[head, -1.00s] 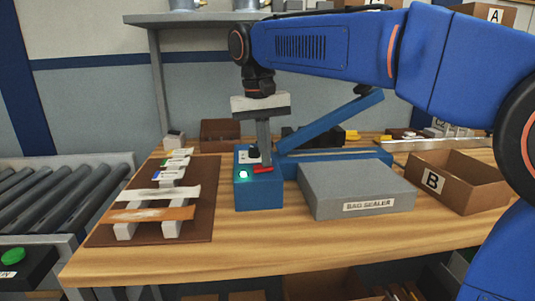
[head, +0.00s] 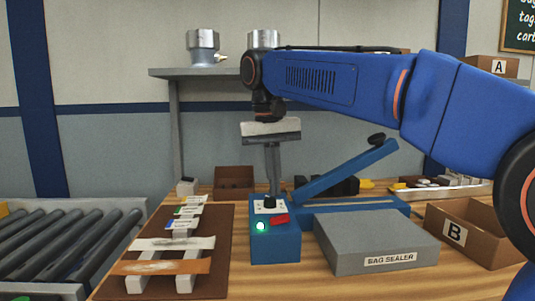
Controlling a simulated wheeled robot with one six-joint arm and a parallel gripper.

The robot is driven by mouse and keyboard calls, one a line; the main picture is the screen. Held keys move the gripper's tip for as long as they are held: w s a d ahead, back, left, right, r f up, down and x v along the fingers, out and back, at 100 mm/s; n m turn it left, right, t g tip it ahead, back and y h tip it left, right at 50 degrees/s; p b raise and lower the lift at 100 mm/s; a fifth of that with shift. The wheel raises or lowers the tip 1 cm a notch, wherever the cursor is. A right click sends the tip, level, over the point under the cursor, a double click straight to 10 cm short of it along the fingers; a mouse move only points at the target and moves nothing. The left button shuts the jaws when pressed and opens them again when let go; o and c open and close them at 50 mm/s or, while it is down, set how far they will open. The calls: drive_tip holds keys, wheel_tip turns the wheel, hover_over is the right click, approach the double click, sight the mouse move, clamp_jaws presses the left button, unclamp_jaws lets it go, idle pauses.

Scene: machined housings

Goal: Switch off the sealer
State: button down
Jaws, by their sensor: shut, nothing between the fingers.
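The bag sealer has a blue control box (head: 275,242) with a lit green lamp (head: 260,226) on its front. A red switch lever (head: 279,219) lies near the front edge of its top, and a black knob (head: 270,203) stands on a white dial plate behind it. The sealer's blue arm (head: 345,170) is raised at a slant. My gripper (head: 271,190) points down with its fingers shut and empty. Its tips are above or just behind the knob, apart from the red lever; whether they touch the knob I cannot tell.
A grey block labelled BAG SEALER (head: 375,240) sits right of the control box, and carton B (head: 455,232) is further right. A brown board (head: 215,255) with a rack of bags lies to the left. A roller conveyor (head: 65,245) is at far left.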

wheel_tip(320, 180, up, 8)
hover_over(284, 216)
drive_tip(key=a, duration=0.3)
drive_tip(key=shift+s+f, duration=0.1)
drive_tip(key=shift+s, duration=0.2)
drive_tip(key=shift+w+a+h, duration=0.35)
drive_tip(key=shift+w+h, duration=0.05)
drive_tip(key=shift+h, duration=0.3)
drive_tip(key=x, duration=1.4)
